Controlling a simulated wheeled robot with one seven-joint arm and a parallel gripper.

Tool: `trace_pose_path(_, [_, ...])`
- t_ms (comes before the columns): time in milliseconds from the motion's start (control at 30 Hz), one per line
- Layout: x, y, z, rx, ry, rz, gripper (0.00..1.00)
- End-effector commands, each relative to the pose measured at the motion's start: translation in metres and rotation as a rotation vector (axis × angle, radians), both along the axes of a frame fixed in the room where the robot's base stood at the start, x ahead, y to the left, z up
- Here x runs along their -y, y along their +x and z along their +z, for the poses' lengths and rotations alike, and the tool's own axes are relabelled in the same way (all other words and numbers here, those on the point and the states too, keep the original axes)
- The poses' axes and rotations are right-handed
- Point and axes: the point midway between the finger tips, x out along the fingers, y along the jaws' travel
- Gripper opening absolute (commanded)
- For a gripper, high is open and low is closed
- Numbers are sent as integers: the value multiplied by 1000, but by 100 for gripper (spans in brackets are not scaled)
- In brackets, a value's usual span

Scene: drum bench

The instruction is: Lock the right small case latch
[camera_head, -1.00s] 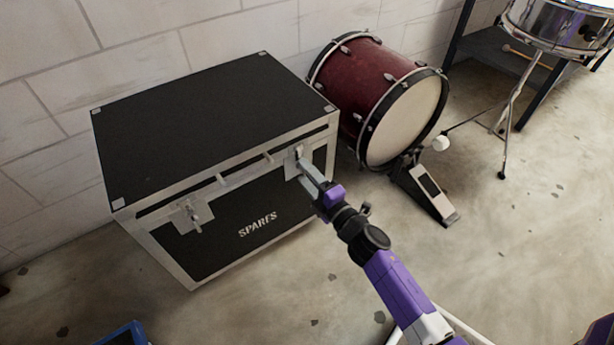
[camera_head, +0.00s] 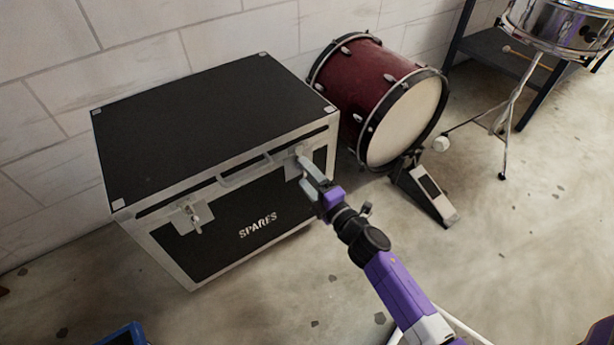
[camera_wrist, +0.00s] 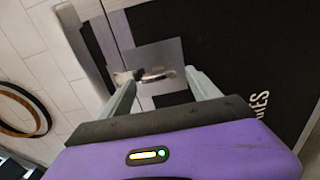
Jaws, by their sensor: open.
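The black case (camera_head: 215,120) with silver edges and "SPARES" on its front stands against the wall with its lid down. Its right latch (camera_head: 291,168) is a silver plate near the front right corner, mostly hidden by my gripper in the head view. In the wrist view, the latch plate (camera_wrist: 168,55) and its small metal lever (camera_wrist: 155,75) show between the fingers. My gripper (camera_head: 306,172) is open right in front of this latch, also seen in the wrist view (camera_wrist: 160,92). I cannot tell whether a finger touches the lever.
The left latch (camera_head: 194,216) is on the same front face, with a handle (camera_head: 245,172) between the two latches. A red bass drum (camera_head: 385,100) with a pedal (camera_head: 430,195) stands close to the case's right side. The floor in front is mostly clear.

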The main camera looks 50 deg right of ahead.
Motion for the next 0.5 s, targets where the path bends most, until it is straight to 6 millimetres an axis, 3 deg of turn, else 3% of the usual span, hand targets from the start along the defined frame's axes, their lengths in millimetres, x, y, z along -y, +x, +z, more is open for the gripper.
trace_pose_path(167, [-1,-6,-1,-2,1,-1,71])
trace_pose_path(500, [-15,-56,0,-2,2,-2,71])
